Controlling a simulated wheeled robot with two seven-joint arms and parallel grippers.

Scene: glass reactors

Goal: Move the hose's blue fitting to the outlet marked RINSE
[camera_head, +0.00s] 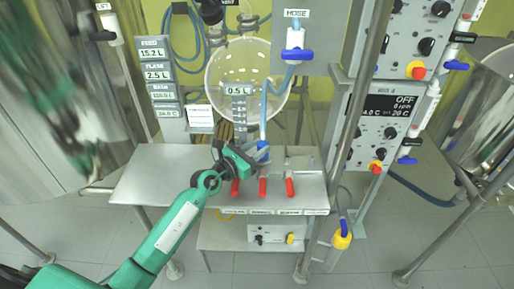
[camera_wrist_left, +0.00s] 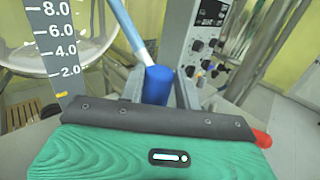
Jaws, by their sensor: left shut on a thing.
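My left gripper (camera_head: 258,152) is shut on the hose's blue fitting (camera_head: 263,146), just above the back of the steel bench. In the left wrist view the blue fitting (camera_wrist_left: 158,84) stands between the two fingers, with the light-blue hose (camera_wrist_left: 131,26) rising from it. In the head view the hose (camera_head: 264,108) runs up to the valve under the HOSE sign (camera_head: 296,13). Several outlets with red handles (camera_head: 262,187) sit on the bench front, above a strip of labels (camera_head: 275,211) too small to read. I cannot tell which is RINSE, or whether the fitting touches an outlet. My right gripper is not in view.
A glass vessel (camera_head: 222,75) hangs behind the bench, with a level scale (camera_head: 240,107) near the hose. A steel post (camera_head: 352,110) and control panel (camera_head: 389,120) stand right. The bench's left part (camera_head: 155,180) is clear.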

